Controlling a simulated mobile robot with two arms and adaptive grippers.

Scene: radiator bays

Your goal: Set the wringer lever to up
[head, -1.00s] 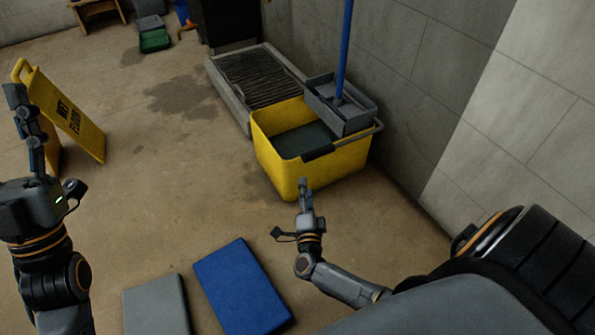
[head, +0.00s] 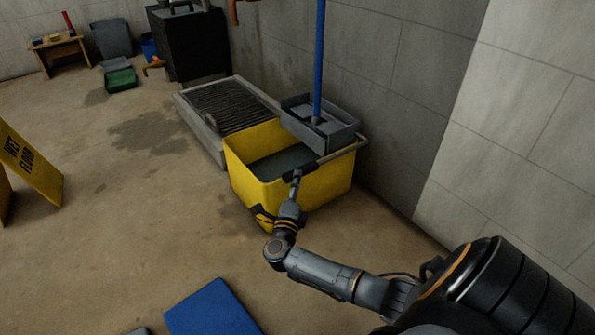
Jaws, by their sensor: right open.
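The yellow mop bucket (head: 325,187) stands on the floor near the wall, with dark water inside. The grey wringer (head: 338,137) sits on its right end. The wringer lever (head: 345,153) is a grey bar running down and left from the wringer's right side, low along the bucket's near rim, ending in a black grip. My right gripper (head: 297,174) is open, with its fingertips at the black grip and partly covering it. I cannot tell whether they touch it. My left gripper is out of view.
A blue mop handle (head: 319,60) rises from the wringer. A grated floor drain (head: 205,140) lies behind the bucket. A yellow wet floor sign (head: 35,170) stands at left. A blue mat (head: 212,310) lies in front.

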